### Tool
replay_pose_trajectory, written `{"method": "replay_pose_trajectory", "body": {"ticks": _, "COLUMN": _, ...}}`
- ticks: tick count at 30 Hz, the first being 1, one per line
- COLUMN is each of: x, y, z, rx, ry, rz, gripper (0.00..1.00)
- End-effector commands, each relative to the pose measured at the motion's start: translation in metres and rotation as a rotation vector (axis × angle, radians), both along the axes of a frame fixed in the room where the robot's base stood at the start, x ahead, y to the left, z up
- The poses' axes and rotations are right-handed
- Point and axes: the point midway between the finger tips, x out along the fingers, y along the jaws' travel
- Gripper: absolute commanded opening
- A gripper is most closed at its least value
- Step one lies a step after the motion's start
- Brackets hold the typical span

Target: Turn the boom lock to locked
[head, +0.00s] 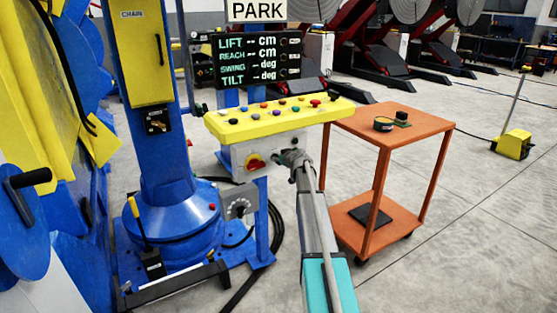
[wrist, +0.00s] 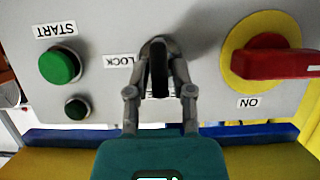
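The boom lock is a black knob (wrist: 158,74) on the grey panel face, beside an upside-down LOCK label (wrist: 120,61) in the wrist view. Its grip stands roughly vertical in that picture. My gripper (wrist: 159,48) has one finger on each side of the knob, closed in against it. In the head view my gripper (head: 291,158) is at the right part of the grey front of the yellow-topped console (head: 232,125). There my gripper hides the knob.
A red switch on a yellow plate (wrist: 268,60) sits close to the knob, marked ON. A green START button (wrist: 59,65) and a smaller dark green button (wrist: 77,108) are on the other side. An orange cart (head: 390,125) stands right of the console.

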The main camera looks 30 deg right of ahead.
Motion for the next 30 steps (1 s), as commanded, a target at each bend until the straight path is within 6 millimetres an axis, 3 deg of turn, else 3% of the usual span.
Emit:
{"method": "replay_pose_trajectory", "body": {"ticks": 1, "x": -0.0001, "y": 0.0, "z": 0.0, "rx": 0.0, "ry": 0.0, "rz": 0.0, "gripper": 0.12}}
{"method": "replay_pose_trajectory", "body": {"ticks": 3, "x": 0.0, "y": 0.0, "z": 0.0, "rx": 0.0, "ry": 0.0, "rz": 0.0, "gripper": 0.0}}
{"method": "replay_pose_trajectory", "body": {"ticks": 18, "x": 0.0003, "y": -0.0009, "z": -0.0004, "rx": 0.033, "ry": 0.0, "rz": -0.001, "gripper": 0.0}}
{"method": "replay_pose_trajectory", "body": {"ticks": 30, "x": 0.0008, "y": -0.0041, "z": -0.0024, "rx": 0.261, "ry": 0.008, "rz": 0.0, "gripper": 0.0}}
